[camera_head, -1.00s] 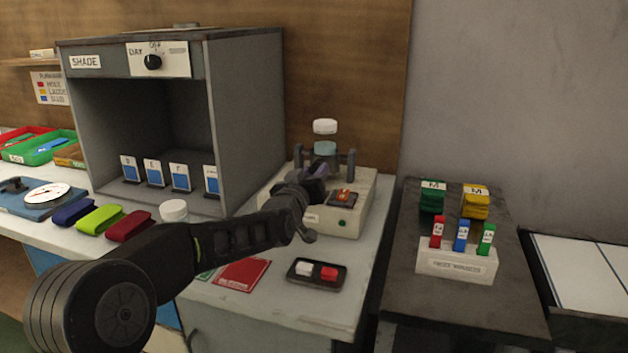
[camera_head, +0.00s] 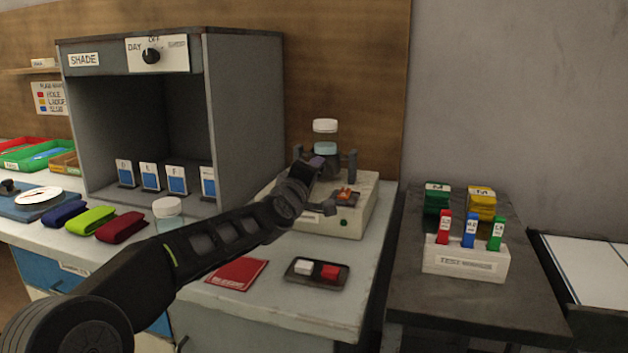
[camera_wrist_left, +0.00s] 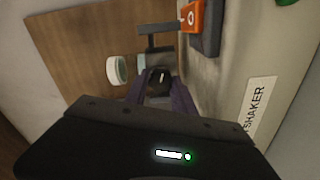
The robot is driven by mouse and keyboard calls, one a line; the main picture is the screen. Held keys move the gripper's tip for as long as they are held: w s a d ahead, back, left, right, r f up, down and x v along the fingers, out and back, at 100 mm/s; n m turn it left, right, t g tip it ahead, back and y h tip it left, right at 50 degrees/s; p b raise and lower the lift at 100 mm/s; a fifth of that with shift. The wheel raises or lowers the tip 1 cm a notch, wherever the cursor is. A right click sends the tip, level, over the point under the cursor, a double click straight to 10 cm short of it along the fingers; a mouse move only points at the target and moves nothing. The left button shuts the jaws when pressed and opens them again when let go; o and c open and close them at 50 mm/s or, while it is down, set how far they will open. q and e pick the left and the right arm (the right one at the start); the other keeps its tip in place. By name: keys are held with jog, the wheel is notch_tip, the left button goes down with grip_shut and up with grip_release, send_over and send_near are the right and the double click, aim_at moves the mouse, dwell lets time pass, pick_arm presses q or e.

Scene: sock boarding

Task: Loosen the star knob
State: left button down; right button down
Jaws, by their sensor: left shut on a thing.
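The shaker (camera_head: 362,205) is a pale box at the right end of the bench, and its label shows in the wrist view (camera_wrist_left: 259,108). A clear jar with a white lid (camera_head: 325,126) stands on it between dark posts; the lid also shows in the wrist view (camera_wrist_left: 117,70). My left gripper (camera_head: 318,164) reaches the front of the jar clamp. In the wrist view its purple fingers (camera_wrist_left: 160,92) are shut on the dark star knob (camera_wrist_left: 158,77). The fingers hide much of the knob, and the head view does not show it clearly. My right gripper is not in view.
An orange rocker switch (camera_head: 346,196) and a green button (camera_head: 344,223) are on the shaker beside my gripper. The grey shade cabinet (camera_head: 245,120) stands left. A lidded jar (camera_head: 167,208) is near my forearm.

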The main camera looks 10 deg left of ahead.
pick_arm(q)
jog(key=n+b, duration=0.1)
jog(key=n, duration=0.3)
jog(key=shift+n+b, duration=0.3)
jog(key=shift+b, duration=0.05)
jog(key=n+b, duration=0.1)
jog(key=n, duration=0.4)
jog(key=shift+n+b, duration=0.3)
jog(key=shift+b, duration=0.05)
jog(key=n+b, duration=0.1)
jog(key=n, duration=0.4)
jog(key=n+b, duration=0.1)
jog(key=n, duration=0.4)
jog(key=shift+b, duration=0.3)
jog(key=c, duration=1.1)
grip_release()
jog(key=shift+o, duration=0.2)
